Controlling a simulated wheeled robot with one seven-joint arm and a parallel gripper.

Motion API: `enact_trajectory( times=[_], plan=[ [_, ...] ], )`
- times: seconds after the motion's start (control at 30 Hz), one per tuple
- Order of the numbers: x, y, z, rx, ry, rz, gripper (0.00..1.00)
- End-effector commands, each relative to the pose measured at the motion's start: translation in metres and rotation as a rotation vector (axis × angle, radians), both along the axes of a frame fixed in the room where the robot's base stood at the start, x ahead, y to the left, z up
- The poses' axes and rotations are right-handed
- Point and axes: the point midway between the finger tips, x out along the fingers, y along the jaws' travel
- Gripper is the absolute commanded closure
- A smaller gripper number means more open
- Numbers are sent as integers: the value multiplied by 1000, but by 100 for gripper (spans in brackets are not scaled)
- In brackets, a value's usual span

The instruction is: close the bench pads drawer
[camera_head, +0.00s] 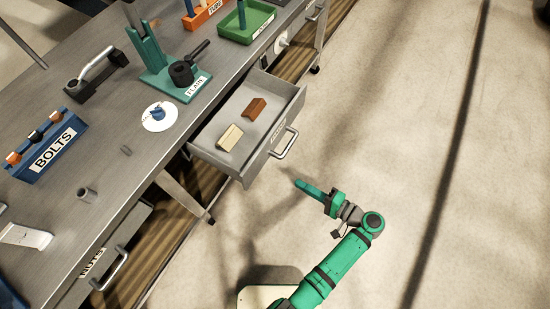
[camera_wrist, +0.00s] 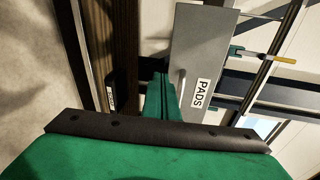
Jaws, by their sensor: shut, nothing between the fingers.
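The bench pads drawer (camera_head: 262,146) stands pulled out from the bench, with its silver handle (camera_head: 287,145) on the outer front. A cream pad block (camera_head: 229,138) and a brown pad block (camera_head: 255,109) lie inside it. In the wrist view the grey drawer front (camera_wrist: 202,45) carries a "PADS" label (camera_wrist: 202,93), and the handle (camera_wrist: 181,84) shows beside my fingers. My green gripper (camera_head: 303,186) is shut and empty, in front of the drawer on the floor side. Its closed fingers (camera_wrist: 161,90) point towards the drawer front; whether they touch it I cannot tell.
The metal bench (camera_head: 110,150) holds a blue "BOLTS" rack (camera_head: 48,145), a green stand (camera_head: 165,75), a green tray (camera_head: 247,20) and small parts. A "NUTS" drawer (camera_head: 104,262) sits at lower left. The floor (camera_head: 450,150) to the right is clear.

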Motion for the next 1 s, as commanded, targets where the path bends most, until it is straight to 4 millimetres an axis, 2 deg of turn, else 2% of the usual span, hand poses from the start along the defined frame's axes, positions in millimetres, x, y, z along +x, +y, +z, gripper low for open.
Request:
enact_trajectory(
  times=[0.03, 0.13, 0.23, 0.37, 0.57, 1.0],
  plan=[
    [6, -7, 16, 37, -39, 21, 100],
    [9, -15, 39, 90, -99, 64, 100],
    [9, -20, 51, 119, -134, 91, 100],
    [11, -17, 56, 129, -148, 102, 100],
    [23, 7, 55, 128, -146, 104, 100],
    [63, 76, 55, 127, -146, 103, 100]
  ],
)
